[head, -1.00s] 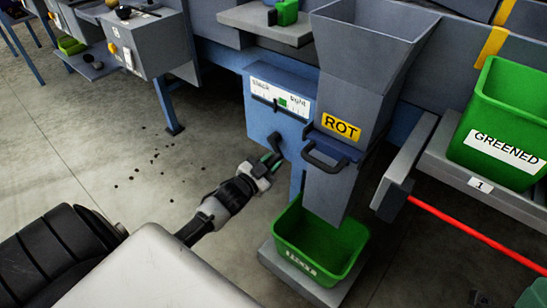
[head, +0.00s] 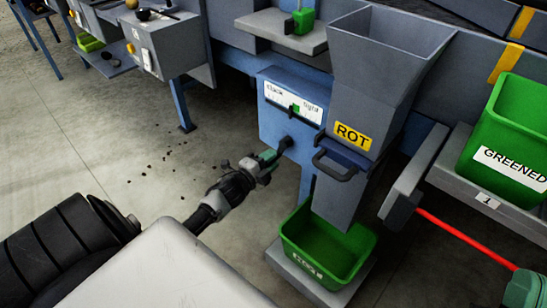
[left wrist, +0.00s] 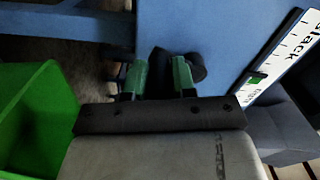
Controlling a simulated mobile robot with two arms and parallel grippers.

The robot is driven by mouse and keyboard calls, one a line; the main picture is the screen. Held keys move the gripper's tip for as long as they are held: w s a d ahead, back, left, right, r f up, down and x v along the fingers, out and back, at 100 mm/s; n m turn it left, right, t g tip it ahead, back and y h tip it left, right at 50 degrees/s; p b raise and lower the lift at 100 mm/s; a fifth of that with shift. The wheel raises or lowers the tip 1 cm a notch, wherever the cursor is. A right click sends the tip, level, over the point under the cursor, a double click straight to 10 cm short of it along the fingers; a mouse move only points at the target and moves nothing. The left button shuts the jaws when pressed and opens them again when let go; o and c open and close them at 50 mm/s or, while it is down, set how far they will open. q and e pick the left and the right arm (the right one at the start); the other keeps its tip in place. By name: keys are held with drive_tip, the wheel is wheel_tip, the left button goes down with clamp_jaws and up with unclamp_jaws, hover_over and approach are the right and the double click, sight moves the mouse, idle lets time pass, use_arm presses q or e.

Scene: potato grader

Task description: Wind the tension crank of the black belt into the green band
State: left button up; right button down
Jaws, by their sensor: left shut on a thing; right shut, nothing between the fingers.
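The tension crank (head: 286,143) is a dark handle on the front of a blue box (head: 268,128) below the gauge. My left gripper (head: 268,157) is shut on the crank, just left of and below its hub. In the left wrist view its green fingers (left wrist: 160,78) stand either side of the dark crank handle (left wrist: 160,62), which they partly hide. The white gauge (head: 291,103) reads slack at left and tight at right, with a green band (head: 296,108) near its middle. My right gripper is not in view.
A grey ROT chute (head: 378,85) with a dark handle (head: 335,166) stands right of the crank. A green bin (head: 327,247) sits low beneath it. A GREENED bin (head: 510,145) stands on a shelf at right. The floor left of my left arm is open, with scattered dark bits.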

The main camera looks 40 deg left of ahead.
use_arm(q)
drive_tip(key=shift+w+a+r+m+b, duration=0.1)
drive_tip(key=shift+a+r+m, duration=0.3)
drive_tip(key=shift+m, duration=0.85)
drive_tip(key=shift+a+r+m+b, duration=0.1)
drive_tip(key=shift+a+r+m, duration=0.3)
drive_tip(key=shift+m, duration=0.9)
drive_tip(key=shift+w+a+r+m+b, duration=0.1)
drive_tip(key=shift+a+r+m, duration=0.3)
drive_tip(key=shift+m, duration=0.85)
use_arm(e)
drive_tip(key=shift+s+r+t+y, duration=0.4)
drive_tip(key=shift+s+r+t, duration=0.2)
drive_tip(key=shift+t, duration=0.1)
use_arm(q)
drive_tip(key=shift+a, duration=0.15)
drive_tip(key=o, duration=0.6)
drive_tip(key=shift+o, duration=0.2)
drive_tip(key=shift+f, duration=0.1)
drive_tip(key=shift+s, duration=0.1)
